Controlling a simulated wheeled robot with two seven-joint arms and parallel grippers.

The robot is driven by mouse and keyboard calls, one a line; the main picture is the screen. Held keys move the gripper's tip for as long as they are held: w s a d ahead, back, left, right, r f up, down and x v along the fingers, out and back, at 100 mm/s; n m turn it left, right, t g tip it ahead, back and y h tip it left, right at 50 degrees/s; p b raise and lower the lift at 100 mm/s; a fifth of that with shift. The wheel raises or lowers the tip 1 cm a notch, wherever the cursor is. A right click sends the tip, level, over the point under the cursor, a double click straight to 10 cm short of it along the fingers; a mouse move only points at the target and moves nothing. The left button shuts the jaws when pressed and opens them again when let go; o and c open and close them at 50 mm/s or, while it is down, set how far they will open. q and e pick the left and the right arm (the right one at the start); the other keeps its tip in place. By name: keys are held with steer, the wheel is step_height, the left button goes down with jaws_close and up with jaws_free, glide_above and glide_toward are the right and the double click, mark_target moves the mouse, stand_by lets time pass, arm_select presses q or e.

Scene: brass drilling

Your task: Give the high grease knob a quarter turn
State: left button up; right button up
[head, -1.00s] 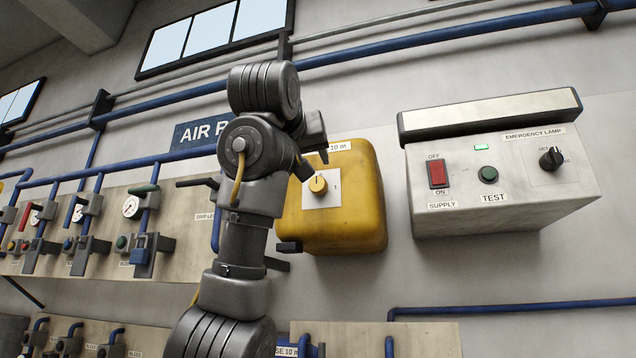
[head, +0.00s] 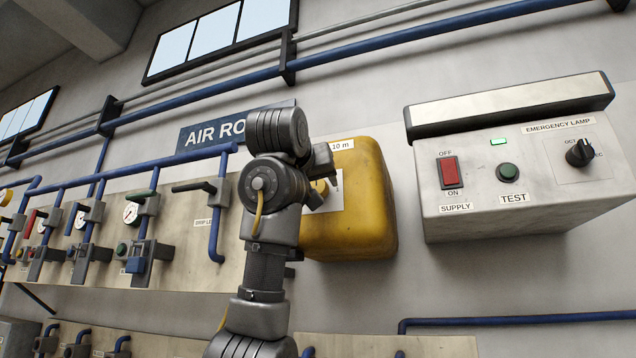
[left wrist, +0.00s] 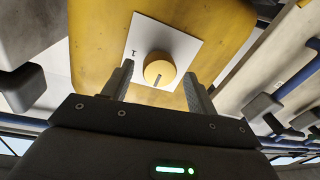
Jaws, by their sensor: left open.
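The grease knob (left wrist: 159,71) is a round yellow knob with a dark slot mark on a white plate (left wrist: 180,35), on the front of a yellow box (head: 370,205) on the wall. In the head view the knob (head: 318,188) is mostly hidden behind my left gripper (head: 324,178). In the left wrist view my left gripper (left wrist: 158,88) is open, one finger to each side of the knob and slightly short of it, with gaps on both sides. A figure "1" shows on the plate. My right gripper is out of view.
A grey emergency lamp box (head: 465,200) with a red switch, a green button and a black dial is right of the yellow box. A board of blue pipes and valves (head: 150,235) is at left. Bare wall lies between the two boxes.

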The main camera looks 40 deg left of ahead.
arm_select(q)
steer(key=shift+w, duration=0.2)
steer(key=c, duration=1)
steer(key=shift+f, duration=0.1)
steer(key=m+b, duration=0.2)
steer(key=m, duration=0.1)
steer(key=shift+f+m, duration=0.15)
steer(key=shift+m, duration=0.25)
steer(key=m+t+b, duration=0.1)
steer(key=m+b, duration=0.1)
steer(key=m, duration=0.2)
steer(key=shift+m, duration=0.4)
steer(key=m+b, duration=0.1)
steer(key=m, duration=0.3)
steer(key=shift+m+b, duration=0.3)
steer(key=shift+m, duration=0.1)
steer(key=shift+a+m+t+h+b, duration=0.1)
steer(key=shift+m+t+h+b, duration=0.2)
steer(key=shift+m, duration=1.05)
steer(key=shift+a+m+h+b, duration=0.1)
steer(key=shift+m+h, duration=0.3)
steer(key=shift+m, duration=0.95)
steer(key=shift+d, duration=0.1)
steer(key=o, duration=1)
steer(key=shift+s, duration=0.1)
